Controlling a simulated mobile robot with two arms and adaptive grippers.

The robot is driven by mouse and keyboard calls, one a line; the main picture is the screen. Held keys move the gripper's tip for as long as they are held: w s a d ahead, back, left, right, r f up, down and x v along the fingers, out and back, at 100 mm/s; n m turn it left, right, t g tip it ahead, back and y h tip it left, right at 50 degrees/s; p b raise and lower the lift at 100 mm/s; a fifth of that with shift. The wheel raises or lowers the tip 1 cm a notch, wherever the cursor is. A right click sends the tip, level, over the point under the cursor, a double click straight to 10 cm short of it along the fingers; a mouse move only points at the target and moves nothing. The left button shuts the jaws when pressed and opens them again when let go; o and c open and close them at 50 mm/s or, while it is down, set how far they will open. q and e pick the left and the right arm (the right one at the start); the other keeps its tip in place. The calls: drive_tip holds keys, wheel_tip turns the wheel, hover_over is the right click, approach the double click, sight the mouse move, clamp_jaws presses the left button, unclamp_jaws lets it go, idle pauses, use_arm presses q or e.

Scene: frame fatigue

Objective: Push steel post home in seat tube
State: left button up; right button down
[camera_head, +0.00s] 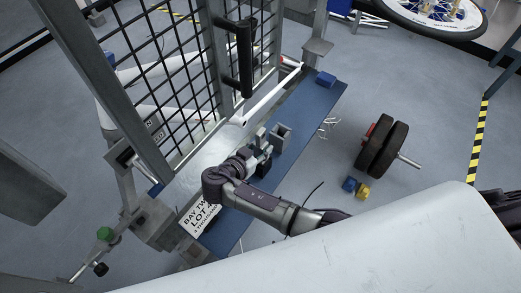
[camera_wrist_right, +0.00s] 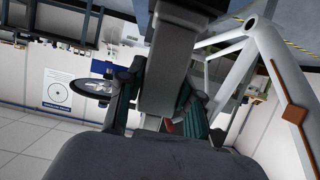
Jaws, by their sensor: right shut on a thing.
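My right gripper (camera_head: 264,152) is low over the blue bench, its arm coming in from the lower right. In the right wrist view its fingers (camera_wrist_right: 160,112) are closed on a grey, square-edged post (camera_wrist_right: 162,70), which stands between them. Its lower end is hidden by the gripper. White frame tubes (camera_head: 190,115) show behind the black mesh in the head view. A pale frame (camera_wrist_right: 240,75) also shows to the right of the fingers in the wrist view. I cannot tell which tube is the seat tube or whether the post is in it. My left gripper is not in view.
The mesh gate (camera_head: 185,80) with a black handle (camera_head: 244,58) stands close left of the gripper. A grey block (camera_head: 281,136) is beside the gripper on the blue bench (camera_head: 312,100). Dumbbell-like black discs (camera_head: 382,148) and small blue and yellow pieces (camera_head: 356,187) lie on the floor.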

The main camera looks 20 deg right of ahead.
sight(258, 136)
drive_tip(key=shift+w+r, duration=0.1)
drive_tip(key=shift+r, duration=0.55)
wheel_tip(258, 136, up, 6)
drive_tip(key=shift+f, duration=0.1)
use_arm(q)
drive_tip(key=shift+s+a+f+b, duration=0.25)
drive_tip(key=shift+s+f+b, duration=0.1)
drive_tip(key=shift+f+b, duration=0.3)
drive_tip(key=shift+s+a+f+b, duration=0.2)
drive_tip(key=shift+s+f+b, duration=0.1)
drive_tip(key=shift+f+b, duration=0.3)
use_arm(e)
drive_tip(key=s+a, duration=0.1)
drive_tip(key=s, duration=0.8)
drive_tip(key=s+a, duration=0.2)
drive_tip(key=s, duration=0.6)
drive_tip(key=shift+s+a, duration=0.25)
drive_tip(key=shift+s, duration=0.15)
